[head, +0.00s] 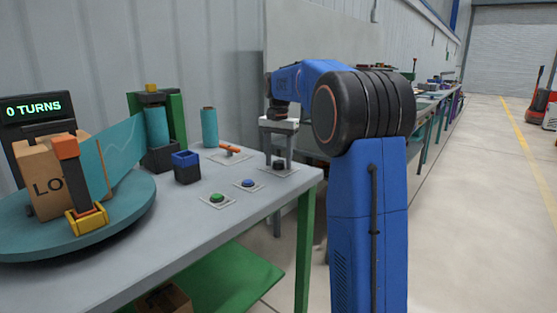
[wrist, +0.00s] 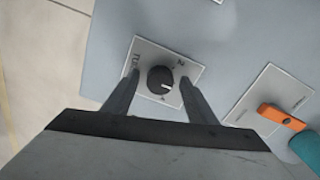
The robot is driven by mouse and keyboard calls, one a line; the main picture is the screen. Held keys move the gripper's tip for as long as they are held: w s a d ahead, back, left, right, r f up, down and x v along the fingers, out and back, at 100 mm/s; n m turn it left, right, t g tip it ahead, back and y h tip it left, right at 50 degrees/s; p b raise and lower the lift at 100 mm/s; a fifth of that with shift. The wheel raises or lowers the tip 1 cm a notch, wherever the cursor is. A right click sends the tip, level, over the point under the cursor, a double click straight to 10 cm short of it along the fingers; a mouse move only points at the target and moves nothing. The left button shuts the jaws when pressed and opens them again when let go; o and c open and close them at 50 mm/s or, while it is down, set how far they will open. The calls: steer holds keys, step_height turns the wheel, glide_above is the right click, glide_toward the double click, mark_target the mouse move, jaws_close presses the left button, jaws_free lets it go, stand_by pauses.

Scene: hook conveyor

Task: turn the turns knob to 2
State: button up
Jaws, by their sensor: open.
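The turns knob (wrist: 158,78) is a round black knob with a white mark on a light square plate (wrist: 146,54). The white mark is toward the right side of the knob in the wrist view. A "2" shows on the plate to the upper right of the knob, and part of a "TU…" label to its left. In the head view the knob (head: 279,164) sits near the table's right corner. My gripper (wrist: 160,77) is open, with one finger on each side of the knob. I cannot tell whether the fingers touch it. The gripper (head: 278,154) points down over it.
An orange lever (head: 229,149) is on a plate beside the knob. Green (head: 217,198) and blue (head: 248,183) buttons are nearer. A display (head: 35,107) reads "0 TURNS". A turntable (head: 130,207) holds a box (head: 38,170) with teal film. A teal roll (head: 209,127) stands behind.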

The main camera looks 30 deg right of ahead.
steer(key=c, duration=1.1)
steer(key=shift+o, duration=0.2)
steer(key=shift+n, duration=0.4)
steer(key=n, duration=1)
steer(key=shift+n, duration=0.7)
steer(key=o, duration=1.1)
steer(key=shift+c, duration=0.2)
